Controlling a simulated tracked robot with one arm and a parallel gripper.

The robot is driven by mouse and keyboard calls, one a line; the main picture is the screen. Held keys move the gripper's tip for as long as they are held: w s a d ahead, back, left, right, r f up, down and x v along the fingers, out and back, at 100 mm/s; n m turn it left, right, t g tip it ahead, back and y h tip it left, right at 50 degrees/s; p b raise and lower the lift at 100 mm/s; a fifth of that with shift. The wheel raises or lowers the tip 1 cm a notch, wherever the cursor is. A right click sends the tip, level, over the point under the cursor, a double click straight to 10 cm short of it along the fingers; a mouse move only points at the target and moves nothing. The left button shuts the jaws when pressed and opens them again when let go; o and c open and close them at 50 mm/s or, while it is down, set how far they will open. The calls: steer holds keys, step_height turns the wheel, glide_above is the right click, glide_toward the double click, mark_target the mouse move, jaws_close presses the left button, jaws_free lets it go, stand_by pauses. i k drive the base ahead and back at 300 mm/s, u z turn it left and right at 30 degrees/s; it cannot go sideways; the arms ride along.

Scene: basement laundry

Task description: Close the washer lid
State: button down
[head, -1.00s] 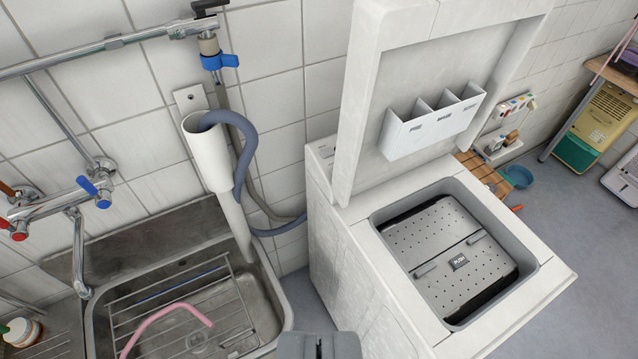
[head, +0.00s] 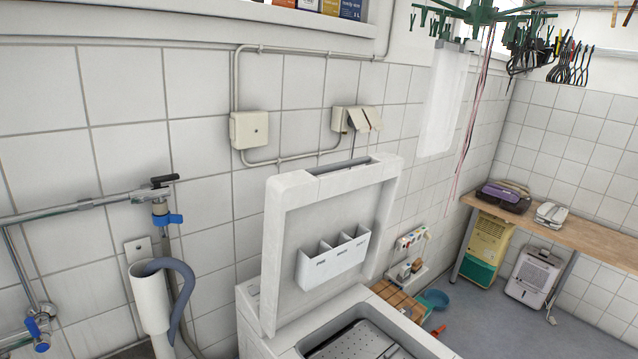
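The washer (head: 262,320) is a white top-loader at the bottom centre of the head view, its front part cut off by the lower edge. Its lid (head: 284,226) stands open and upright, leaning towards the tiled wall. A white detergent dispenser (head: 333,262) with several compartments sits on the lid's inner face. Part of the drum's perforated metal flap (head: 352,342) shows in the opening below. My gripper is out of the picture, so I cannot see its fingers.
Socket boxes (head: 249,130) are on the wall behind the lid. A wooden bench (head: 563,237) runs along the right.

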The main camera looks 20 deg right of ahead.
mark_target(320, 233)
steer(key=u, duration=0.05)
steer(key=k, duration=0.55)
steer(key=z, duration=0.55)
steer(key=i, duration=1.75)
steer(key=z, duration=0.05)
